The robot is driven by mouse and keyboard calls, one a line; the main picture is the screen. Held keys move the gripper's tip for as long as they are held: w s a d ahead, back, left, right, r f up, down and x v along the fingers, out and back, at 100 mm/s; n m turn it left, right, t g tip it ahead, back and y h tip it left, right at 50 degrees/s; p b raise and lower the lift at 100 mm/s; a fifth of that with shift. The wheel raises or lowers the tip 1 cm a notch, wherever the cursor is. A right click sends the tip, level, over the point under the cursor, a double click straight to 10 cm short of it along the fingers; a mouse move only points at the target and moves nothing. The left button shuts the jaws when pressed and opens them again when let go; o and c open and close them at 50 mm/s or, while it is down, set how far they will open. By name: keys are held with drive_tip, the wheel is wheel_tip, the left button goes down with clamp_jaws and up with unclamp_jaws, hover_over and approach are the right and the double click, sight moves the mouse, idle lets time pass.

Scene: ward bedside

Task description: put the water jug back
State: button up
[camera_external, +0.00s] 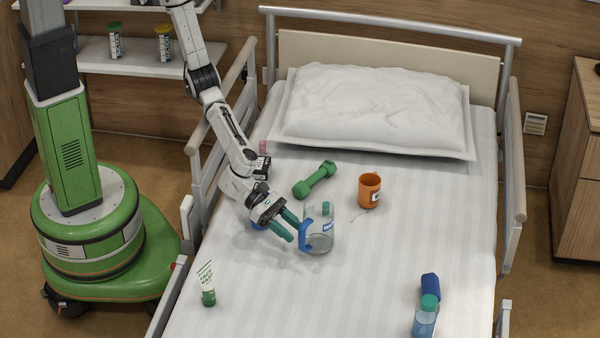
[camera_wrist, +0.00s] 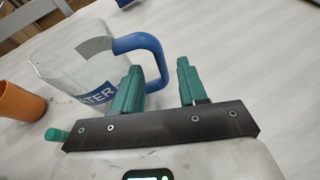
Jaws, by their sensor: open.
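The water jug (camera_external: 320,238) is clear with a blue handle and a blue-and-white label, and stands upright on the bed. In the wrist view the jug (camera_wrist: 75,62) is at upper left, its label partly reading "TER". My gripper (camera_external: 294,230) has green fingers, open and empty, just left of the jug at its handle (camera_external: 305,236). In the wrist view the handle (camera_wrist: 157,58) shows in the gap between my fingers (camera_wrist: 158,75), its lower part partly behind the left finger. I cannot tell whether the fingers touch it.
A tube (camera_external: 207,284) is at front left, and a blue bottle (camera_external: 425,320) at front right. A shelf (camera_external: 135,62) with two jars is behind my arm. The bed's middle right is clear.

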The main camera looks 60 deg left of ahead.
drive_tip(key=p+v, duration=0.6)
drive_tip(key=v, duration=0.3)
drive_tip(key=w+a+r+n+t+y, duration=0.2)
drive_tip(key=w+a+n+y, duration=0.4)
drive_tip(key=w+a+n, duration=0.55)
drive_tip(key=w+a+r+n+t+y, duration=0.15)
drive_tip(key=w+a+n+y, duration=0.35)
drive_tip(key=w+a+n, duration=0.6)
drive_tip(key=w+a+r+n+g+y, duration=0.2)
drive_tip(key=w+a+n+g+y, duration=0.1)
drive_tip(key=a+n, duration=0.95)
drive_tip(key=s+a+r+n+g, duration=0.2)
drive_tip(key=s+a+r+n, duration=0.1)
drive_tip(key=a+n, duration=0.2)
drive_tip(key=s+a+r+n+g+h, duration=0.1)
drive_tip(key=s+a+r+n+g, duration=0.1)
drive_tip(key=n, duration=0.7)
wheel_tip(320, 180, up, 2)
drive_tip(key=s+a, duration=0.1)
drive_tip(key=a, duration=0.1)
drive_tip(key=shift+a+n+h, duration=0.3)
drive_tip(key=shift+a+n, duration=0.05)
drive_tip(key=shift+n, duration=0.05)
